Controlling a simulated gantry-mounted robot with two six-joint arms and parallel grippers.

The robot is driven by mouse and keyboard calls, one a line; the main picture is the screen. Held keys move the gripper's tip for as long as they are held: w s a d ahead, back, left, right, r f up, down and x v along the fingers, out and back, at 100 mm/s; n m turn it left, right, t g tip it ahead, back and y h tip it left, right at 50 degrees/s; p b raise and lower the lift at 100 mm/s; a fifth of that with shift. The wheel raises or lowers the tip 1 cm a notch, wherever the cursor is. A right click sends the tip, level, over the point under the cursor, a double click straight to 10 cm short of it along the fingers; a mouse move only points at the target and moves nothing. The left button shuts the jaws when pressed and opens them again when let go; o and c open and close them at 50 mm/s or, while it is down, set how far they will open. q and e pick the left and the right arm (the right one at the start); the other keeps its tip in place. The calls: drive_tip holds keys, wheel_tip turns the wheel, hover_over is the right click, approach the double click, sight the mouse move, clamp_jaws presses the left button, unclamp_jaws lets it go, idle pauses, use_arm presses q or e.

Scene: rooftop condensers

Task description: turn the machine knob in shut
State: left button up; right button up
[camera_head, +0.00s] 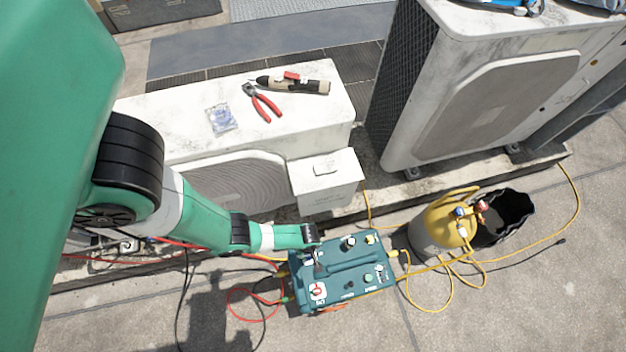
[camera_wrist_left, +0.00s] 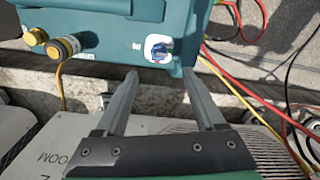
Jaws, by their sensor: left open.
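The teal machine (camera_head: 372,278) sits on the concrete in the head view, with several knobs and fittings on it. In the left wrist view, its teal side (camera_wrist_left: 112,32) fills the top. A blue knob (camera_wrist_left: 159,48) on a white round plate is on that side, beside a small label. My left gripper (camera_wrist_left: 161,74) is open, with its two fingertips on either side of the knob's line and just short of it; nothing is between them. In the head view, my left gripper (camera_head: 312,240) is at the machine's back left corner, and the blue knob is hidden there. My right gripper is not in view.
Red, yellow and black hoses lie around the machine. A white condenser (camera_head: 325,185) stands close behind it; a yellow-topped cylinder (camera_head: 447,220) stands to the right. Open concrete lies in front.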

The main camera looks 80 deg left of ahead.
sight(309, 256)
use_arm(q)
drive_tip(key=f+b, duration=0.4)
drive_tip(key=f, duration=0.1)
drive_tip(key=f+b, duration=0.5)
drive_tip(key=f, duration=0.1)
drive_tip(key=shift+a+f, duration=0.2)
drive_tip(key=shift+f, duration=0.05)
clamp_jaws()
